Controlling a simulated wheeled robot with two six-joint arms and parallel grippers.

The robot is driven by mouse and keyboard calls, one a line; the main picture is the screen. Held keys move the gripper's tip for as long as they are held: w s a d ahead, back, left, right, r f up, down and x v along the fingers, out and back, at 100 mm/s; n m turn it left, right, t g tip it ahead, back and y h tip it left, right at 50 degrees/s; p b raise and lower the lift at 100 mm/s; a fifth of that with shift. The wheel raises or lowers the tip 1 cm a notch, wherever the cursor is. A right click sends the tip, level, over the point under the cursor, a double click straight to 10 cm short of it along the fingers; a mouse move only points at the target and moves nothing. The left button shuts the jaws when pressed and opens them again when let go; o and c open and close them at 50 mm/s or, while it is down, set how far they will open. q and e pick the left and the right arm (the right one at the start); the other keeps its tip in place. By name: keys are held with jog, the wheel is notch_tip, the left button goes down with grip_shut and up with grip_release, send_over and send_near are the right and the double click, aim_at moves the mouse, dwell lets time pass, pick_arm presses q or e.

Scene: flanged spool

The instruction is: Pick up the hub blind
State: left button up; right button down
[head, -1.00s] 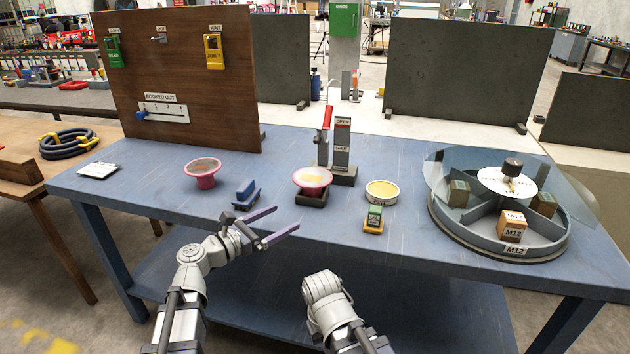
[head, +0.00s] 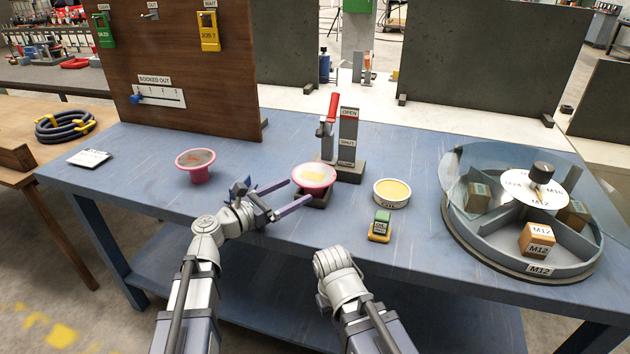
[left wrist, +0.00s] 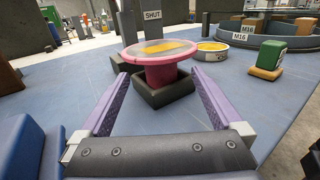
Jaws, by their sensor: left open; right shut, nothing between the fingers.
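The frames do not label a hub blind. Two pink flanged pieces stand on the blue bench: one (head: 195,166) at the left, directly on the top, and one (head: 314,175) in the middle, upright on a dark square block (head: 318,199). The middle one has a yellowish patch on its face. My left gripper (head: 298,194) is open and close in front of the middle piece. In the left wrist view its fingers (left wrist: 159,74) point at the pink hub (left wrist: 160,75), one towards each side, below the wide flange. My right arm shows, but its fingers are hidden.
A red-handled OPEN/SHUT stand (head: 348,145) is just behind the middle piece. A yellow-topped tin (head: 392,193) and a green-and-yellow block (head: 380,226) are to its right. A round divided carousel (head: 537,268) fills the right end. A blue block (left wrist: 20,145) is close beside my left gripper.

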aim_at(314, 181)
pick_arm(q)
jog(key=shift+x, duration=3.85)
jog(key=shift+s+r, duration=0.1)
grip_shut()
